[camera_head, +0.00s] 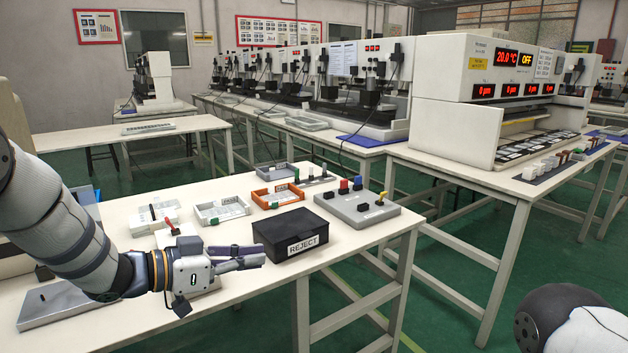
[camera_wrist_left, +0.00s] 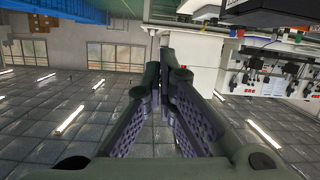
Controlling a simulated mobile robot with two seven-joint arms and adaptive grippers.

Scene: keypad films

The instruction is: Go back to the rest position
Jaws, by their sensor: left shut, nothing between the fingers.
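My left gripper (camera_head: 262,257) is shut and empty in the head view. It is over the front part of the near table (camera_head: 130,335), just left of the black REJECT box (camera_head: 290,233). I cannot tell whether it touches the box. In the left wrist view the closed fingers (camera_wrist_left: 165,75) show with nothing between them, against the ceiling and distant machines. A part of my right arm shows at the lower right of the head view, but its gripper is out of frame.
Behind the box are an orange tray (camera_head: 277,196), a white tray (camera_head: 222,211) and a grey button box (camera_head: 357,208). A grey plate (camera_head: 60,303) lies at the left. A large machine with red displays (camera_head: 500,90) stands on the right table. Green floor is free between the tables.

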